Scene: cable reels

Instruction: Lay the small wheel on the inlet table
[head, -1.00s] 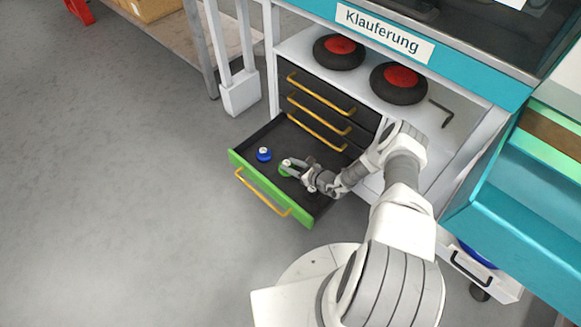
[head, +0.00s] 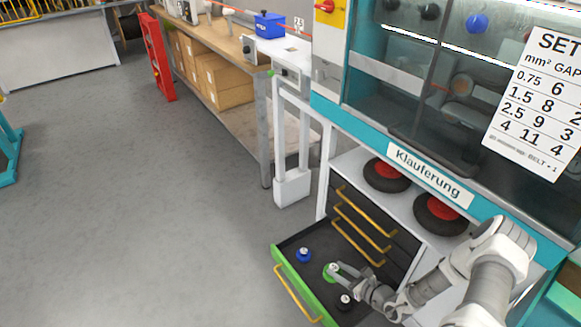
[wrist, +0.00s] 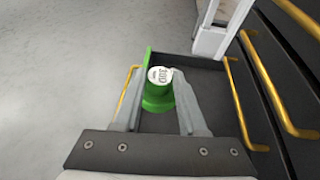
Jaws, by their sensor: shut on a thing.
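My gripper (head: 336,268) is over the open drawer (head: 290,290), its fingers closed on a small green wheel (wrist: 158,98) with a white lettered cap. The green wheel also shows in the head view (head: 329,273); whether it touches the drawer floor I cannot tell. A blue wheel (head: 304,255) and a black wheel (head: 344,301) stand in the drawer on either side of it.
Two large black-and-red wheels (head: 387,175) lie on the shelf above the closed drawers (head: 362,225). A blue box (head: 270,25) stands beside the narrow table. A workbench with cardboard boxes (head: 225,80) is behind. The floor (head: 150,200) at left is clear.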

